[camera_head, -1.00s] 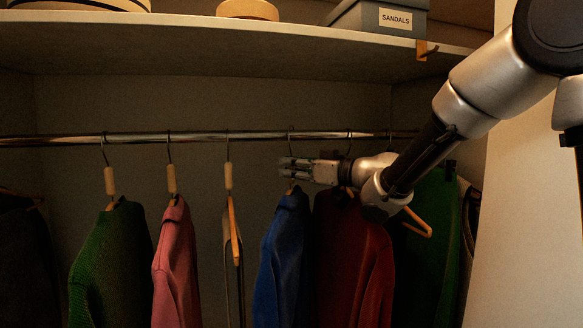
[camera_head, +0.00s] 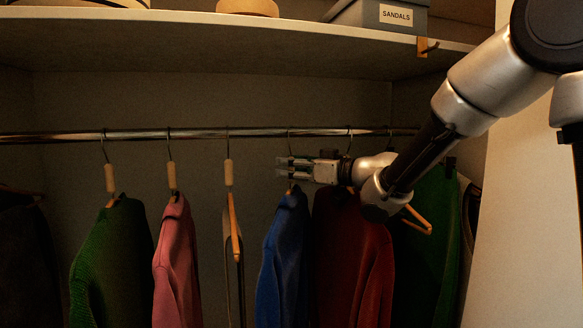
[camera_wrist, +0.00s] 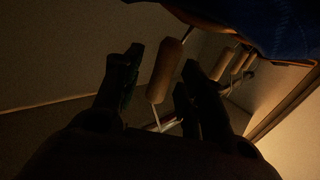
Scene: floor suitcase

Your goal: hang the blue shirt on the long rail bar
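The blue shirt (camera_head: 283,255) hangs upright in the head view, between a bare hanger and the dark red shirt. Its thin hook (camera_head: 290,140) rises to the long rail bar (camera_head: 70,137) and appears to rest over it. My gripper (camera_head: 283,167) is at the hanger's neck just above the shirt's collar, its two fingers apart. In the wrist view the wooden hanger grip (camera_wrist: 165,72) lies between the open fingers (camera_wrist: 157,82) with a visible gap. Blue cloth (camera_wrist: 285,25) shows at the top right there. The fingers partly hide the hanger neck in the head view.
A green sweater (camera_head: 112,255), a pink shirt (camera_head: 176,265) and a bare hanger (camera_head: 235,225) hang to the left. The dark red shirt (camera_head: 350,260) hangs close on the right, behind my wrist. A shelf (camera_head: 180,35) with a SANDALS box (camera_head: 375,17) runs above.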

